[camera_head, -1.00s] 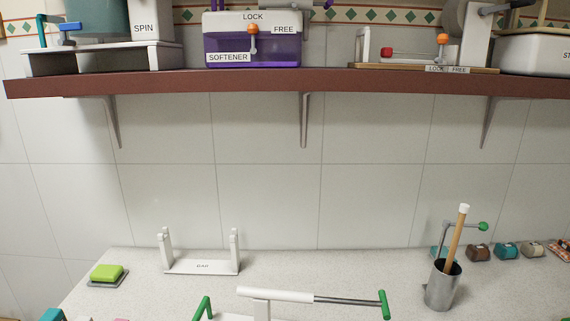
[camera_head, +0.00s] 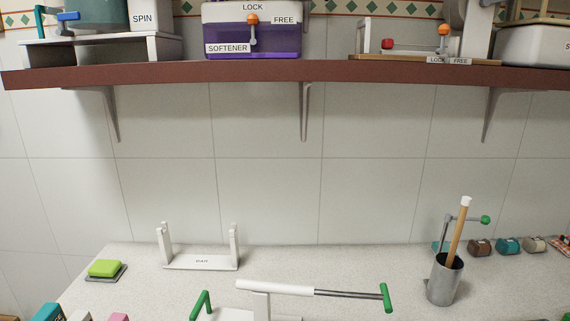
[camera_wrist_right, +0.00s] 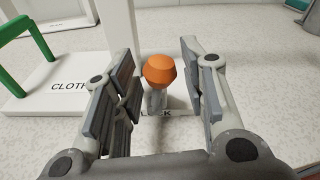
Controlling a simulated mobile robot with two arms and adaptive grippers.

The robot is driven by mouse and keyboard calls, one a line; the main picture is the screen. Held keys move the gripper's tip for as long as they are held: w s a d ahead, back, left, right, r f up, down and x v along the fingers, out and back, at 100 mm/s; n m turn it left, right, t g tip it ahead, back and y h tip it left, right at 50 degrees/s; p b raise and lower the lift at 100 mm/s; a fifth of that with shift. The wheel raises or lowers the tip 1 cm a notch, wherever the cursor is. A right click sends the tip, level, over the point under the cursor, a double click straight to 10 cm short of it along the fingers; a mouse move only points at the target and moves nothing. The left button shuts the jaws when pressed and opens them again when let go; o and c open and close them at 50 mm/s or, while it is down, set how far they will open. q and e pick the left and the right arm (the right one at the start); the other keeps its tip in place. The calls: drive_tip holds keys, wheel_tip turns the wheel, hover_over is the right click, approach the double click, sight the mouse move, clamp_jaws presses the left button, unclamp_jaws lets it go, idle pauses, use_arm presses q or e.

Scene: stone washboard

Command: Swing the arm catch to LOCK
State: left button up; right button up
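An orange knob (camera_wrist_right: 159,70) on a short grey stem stands between the fingers of my right gripper (camera_wrist_right: 157,62) in the right wrist view. The fingers are open on both sides of it, with gaps visible. A partly hidden label (camera_wrist_right: 170,112) ending in "CK" lies at the foot of the stem. A white base (camera_wrist_right: 50,98) marked "CLOTH", a white upright (camera_wrist_right: 122,25) and a green handle (camera_wrist_right: 18,50) are beside it. In the head view, the white device (camera_head: 275,287) with its grey rod and green end is at the bottom. Neither gripper shows there.
On the shelf (camera_head: 300,72), a softener box (camera_head: 228,33) and a wooden board (camera_head: 400,58) each bear an orange knob with LOCK and FREE labels. A metal cup (camera_head: 444,282), a white stand (camera_head: 200,262) and green soap (camera_head: 104,268) stand on the counter.

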drive_tip(key=shift+c, duration=0.5)
drive_tip(key=c, duration=0.4)
drive_tip(key=shift+a, duration=0.45)
drive_tip(key=shift+a+r, duration=0.1)
